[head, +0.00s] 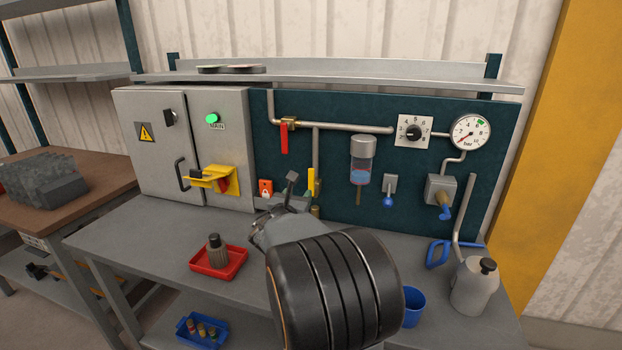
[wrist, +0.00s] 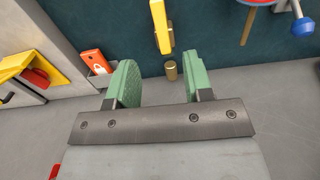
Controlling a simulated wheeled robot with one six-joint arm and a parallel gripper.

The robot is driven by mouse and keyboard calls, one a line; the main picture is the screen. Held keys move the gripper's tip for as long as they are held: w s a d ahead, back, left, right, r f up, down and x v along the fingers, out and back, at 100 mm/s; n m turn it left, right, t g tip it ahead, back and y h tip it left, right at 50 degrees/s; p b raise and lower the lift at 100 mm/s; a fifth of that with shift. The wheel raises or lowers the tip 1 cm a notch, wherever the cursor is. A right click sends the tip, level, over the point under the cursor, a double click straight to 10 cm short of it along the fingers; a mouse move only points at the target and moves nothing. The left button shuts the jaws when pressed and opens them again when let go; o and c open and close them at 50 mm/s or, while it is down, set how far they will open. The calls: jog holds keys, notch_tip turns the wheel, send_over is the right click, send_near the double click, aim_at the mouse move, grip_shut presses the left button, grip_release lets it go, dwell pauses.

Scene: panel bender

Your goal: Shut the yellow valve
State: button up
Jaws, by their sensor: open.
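The yellow valve handle (head: 311,181) is an upright flat lever low on the teal panel, in line with its vertical pipe (head: 316,148). In the wrist view the yellow lever (wrist: 161,26) is ahead, between and beyond my fingertips, with a brass pipe end (wrist: 171,71) below it. My gripper (wrist: 158,72) is open and empty, its two green-padded fingers apart and not touching the lever. In the head view my gripper (head: 289,190) is just left of the lever. My own arm hides part of the gripper and the area below the valve.
A red-handled valve (head: 284,138) is up and left on the horizontal pipe. An orange padlock-like item (head: 265,188) and a yellow cabinet switch bracket (head: 222,180) are left. A filter bowl (head: 361,165) is right. A red tray (head: 218,264) is on the bench.

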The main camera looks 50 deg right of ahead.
aim_at(311, 177)
jog(key=p+x, duration=0.2)
jog(key=x, duration=1.1)
jog(key=shift+w+d, duration=0.1)
grip_shut()
